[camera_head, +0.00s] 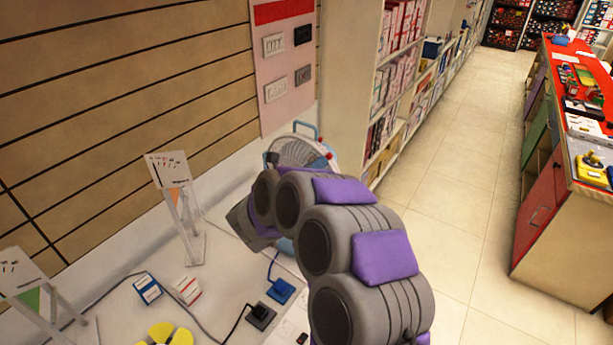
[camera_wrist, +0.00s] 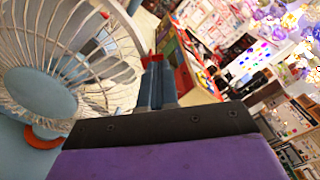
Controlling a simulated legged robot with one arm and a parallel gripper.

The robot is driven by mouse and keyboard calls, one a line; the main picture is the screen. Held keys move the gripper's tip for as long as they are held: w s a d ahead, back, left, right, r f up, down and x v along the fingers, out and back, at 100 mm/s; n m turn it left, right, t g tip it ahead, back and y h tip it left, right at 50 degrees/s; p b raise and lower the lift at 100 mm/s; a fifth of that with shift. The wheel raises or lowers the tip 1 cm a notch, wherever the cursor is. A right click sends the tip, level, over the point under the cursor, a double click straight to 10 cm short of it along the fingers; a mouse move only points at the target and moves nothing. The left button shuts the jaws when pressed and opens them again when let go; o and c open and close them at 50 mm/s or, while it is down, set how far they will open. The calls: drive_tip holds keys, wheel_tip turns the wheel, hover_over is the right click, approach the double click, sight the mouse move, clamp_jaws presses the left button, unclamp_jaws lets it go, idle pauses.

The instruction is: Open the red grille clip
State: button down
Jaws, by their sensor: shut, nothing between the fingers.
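A small desk fan with a pale wire grille and blue hub (camera_wrist: 40,95) fills the left of the wrist view. It also stands on the white counter in the head view (camera_head: 296,150), partly hidden by my arm. Small red parts (camera_head: 323,155) show on the right of its grille rim. In the wrist view, a red piece (camera_wrist: 105,15) sits at the grille's upper rim; I cannot tell whether it is the clip. My gripper (camera_wrist: 156,70) is shut and empty, just right of the grille. In the head view its fingers are hidden.
The white counter (camera_head: 225,262) holds sign stands (camera_head: 183,210), small boxes (camera_head: 187,290), a blue socket (camera_head: 280,290), cables and a yellow item (camera_head: 165,334). A slatted wall stands behind it, shelves (camera_head: 400,70) beyond. The aisle floor at right is clear.

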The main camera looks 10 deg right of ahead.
drive_tip(key=shift+x, duration=1.05)
drive_tip(key=shift+s+d+r+n+y, duration=0.1)
drive_tip(key=shift+d+r+n+y, duration=0.2)
drive_tip(key=shift+y, duration=0.35)
drive_tip(key=shift+s+d+r+n+y, duration=0.15)
drive_tip(key=shift+n+y, duration=0.25)
drive_tip(key=shift+y, duration=0.25)
drive_tip(key=d+n+g+y+p, duration=0.1)
drive_tip(key=y+p, duration=0.2)
drive_tip(key=p, duration=0.3)
drive_tip(key=w+d+r+n+y+p, duration=0.1)
drive_tip(key=d+n+y+p, duration=0.1)
drive_tip(key=y+p, duration=0.2)
drive_tip(key=d+r+n+g+y+p, duration=0.1)
drive_tip(key=y+p, duration=0.3)
drive_tip(key=p, duration=0.5)
drive_tip(key=shift+w+d+r+n+g, duration=0.2)
drive_tip(key=shift+d+r+n+g, duration=0.1)
drive_tip(key=shift+n, duration=0.1)
